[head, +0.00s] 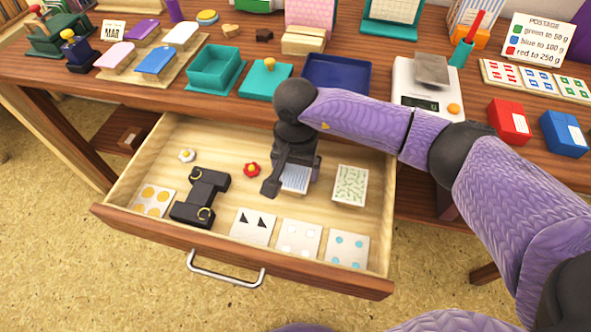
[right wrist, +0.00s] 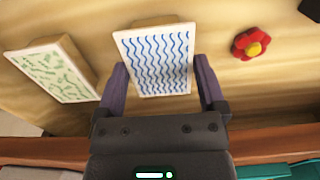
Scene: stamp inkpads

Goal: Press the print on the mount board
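The print with blue wavy lines (right wrist: 155,62) is on a wooden block in the open drawer; in the head view it (head: 296,178) shows partly behind my gripper. My right gripper (head: 290,185) reaches down into the drawer. In the right wrist view its two fingers (right wrist: 160,80) stand on either side of the wavy print, with a narrow gap showing at the right finger. A green-patterned print (right wrist: 55,75) lies beside it, also in the head view (head: 350,186). I cannot tell which item is the mount board. My left gripper is not in view.
The drawer (head: 240,262) also holds a red flower (head: 251,169), a white flower (head: 187,156), a black object (head: 200,196) and several patterned cards. On the table above stand a blue tray (head: 337,75), a teal box (head: 215,68) and a scale (head: 428,85).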

